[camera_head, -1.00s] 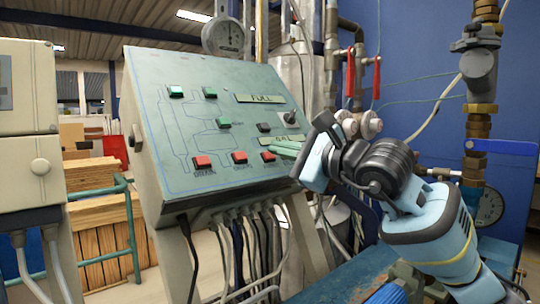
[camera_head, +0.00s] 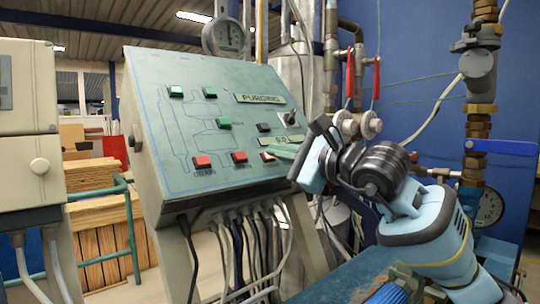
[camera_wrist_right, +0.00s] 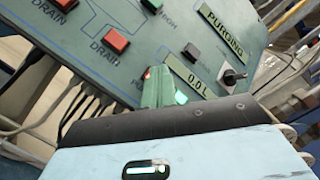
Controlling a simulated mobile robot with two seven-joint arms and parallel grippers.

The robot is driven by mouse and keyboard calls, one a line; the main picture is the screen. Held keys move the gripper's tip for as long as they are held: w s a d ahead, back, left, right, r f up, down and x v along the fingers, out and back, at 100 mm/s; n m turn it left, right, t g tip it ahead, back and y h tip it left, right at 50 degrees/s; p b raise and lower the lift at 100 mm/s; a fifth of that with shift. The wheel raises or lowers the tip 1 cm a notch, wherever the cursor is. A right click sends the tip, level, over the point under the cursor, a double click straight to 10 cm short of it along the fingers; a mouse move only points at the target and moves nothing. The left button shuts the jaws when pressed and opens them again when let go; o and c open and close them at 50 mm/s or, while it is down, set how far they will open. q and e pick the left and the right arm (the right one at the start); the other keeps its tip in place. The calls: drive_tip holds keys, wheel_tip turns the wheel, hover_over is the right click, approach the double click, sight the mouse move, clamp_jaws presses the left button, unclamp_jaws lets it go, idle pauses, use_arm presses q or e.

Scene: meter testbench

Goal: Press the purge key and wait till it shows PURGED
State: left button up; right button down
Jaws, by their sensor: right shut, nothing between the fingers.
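The sloped green control panel (camera_head: 215,135) has a row of three red keys along its bottom. The rightmost red key (camera_head: 267,156) is the purge key, partly hidden by my right gripper. In the right wrist view only a red sliver of the purge key (camera_wrist_right: 147,73) shows behind the fingers, beside a mostly covered label. The upper display (camera_head: 261,98) reads PURGING. My right gripper (camera_head: 282,151) is shut and empty, its green fingertips at the purge key. I cannot tell whether they touch it. My left gripper is not in view.
A small display (camera_wrist_right: 185,73) reads about 0.0 L. A dark key (camera_head: 263,127) and a toggle switch (camera_head: 290,119) sit above the fingers. Two other red keys (camera_head: 239,157) lie left. Cables hang below the panel; pipes and valves (camera_head: 479,110) stand at right.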

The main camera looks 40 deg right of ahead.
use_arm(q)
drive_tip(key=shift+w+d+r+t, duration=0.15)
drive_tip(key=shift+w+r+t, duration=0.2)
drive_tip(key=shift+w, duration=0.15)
use_arm(e)
drive_tip(key=shift+s+d+r, duration=0.1)
drive_tip(key=shift+s+r, duration=0.4)
drive_tip(key=shift+s, duration=0.1)
use_arm(q)
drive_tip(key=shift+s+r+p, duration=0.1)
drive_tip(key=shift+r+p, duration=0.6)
drive_tip(key=shift+p, duration=0.3)
use_arm(e)
drive_tip(key=s+r, duration=0.1)
drive_tip(key=s, duration=0.1)
drive_tip(key=s+r, duration=0.1)
drive_tip(key=r, duration=0.1)
drive_tip(key=shift+s+d+r, duration=0.1)
drive_tip(key=shift+s+r, duration=0.05)
drive_tip(key=shift+s, duration=0.2)
